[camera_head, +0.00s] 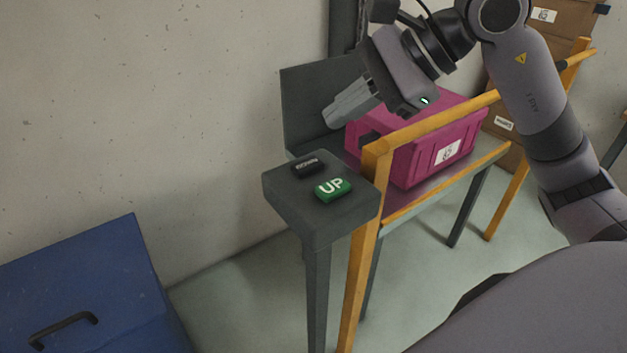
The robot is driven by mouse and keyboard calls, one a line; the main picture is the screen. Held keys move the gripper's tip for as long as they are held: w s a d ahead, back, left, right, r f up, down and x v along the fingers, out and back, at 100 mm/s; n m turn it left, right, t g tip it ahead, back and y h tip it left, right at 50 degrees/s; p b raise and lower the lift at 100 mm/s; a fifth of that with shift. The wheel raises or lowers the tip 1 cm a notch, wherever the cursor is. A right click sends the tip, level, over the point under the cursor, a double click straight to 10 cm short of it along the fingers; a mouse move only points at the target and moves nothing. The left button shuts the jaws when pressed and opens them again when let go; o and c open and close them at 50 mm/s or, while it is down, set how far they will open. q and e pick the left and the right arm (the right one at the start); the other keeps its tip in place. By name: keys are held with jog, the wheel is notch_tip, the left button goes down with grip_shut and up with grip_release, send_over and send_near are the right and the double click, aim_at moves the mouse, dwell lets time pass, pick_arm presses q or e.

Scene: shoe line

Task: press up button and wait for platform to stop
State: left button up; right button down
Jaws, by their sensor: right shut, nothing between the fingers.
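A green UP button (333,189) and a black DOWN button (305,166) sit on top of a dark grey control post (312,215). My right gripper (332,117) is shut and empty. In the picture it shows above and a little right of the buttons, apart from them. The platform (432,193) stands right of the post, with a yellow rail (430,124) along it. A magenta crate (418,163) with a white label rests on the platform, partly hidden by the rail and my right arm. My left gripper does not show.
A blue box (85,275) with a black handle stands at the lower left. Cardboard boxes (565,25) are stacked at the upper right. A plain wall (150,90) stands behind. Pale floor (235,300) is clear between the blue box and the post.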

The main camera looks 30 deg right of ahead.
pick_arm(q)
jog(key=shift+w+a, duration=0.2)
pick_arm(e)
jog(key=shift+w, duration=0.2)
jog(key=shift+d, duration=0.1)
jog(key=b, duration=0.6)
send_over(339, 187)
notch_tip(339, 187, down, 7)
jog(key=shift+f, duration=0.1)
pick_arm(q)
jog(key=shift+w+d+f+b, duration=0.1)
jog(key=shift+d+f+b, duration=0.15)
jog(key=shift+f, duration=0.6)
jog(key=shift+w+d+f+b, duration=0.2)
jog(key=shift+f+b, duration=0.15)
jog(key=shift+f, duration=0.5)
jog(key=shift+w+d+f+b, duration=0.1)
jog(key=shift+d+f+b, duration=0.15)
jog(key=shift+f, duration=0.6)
pick_arm(e)
jog(key=shift+f, duration=0.8)
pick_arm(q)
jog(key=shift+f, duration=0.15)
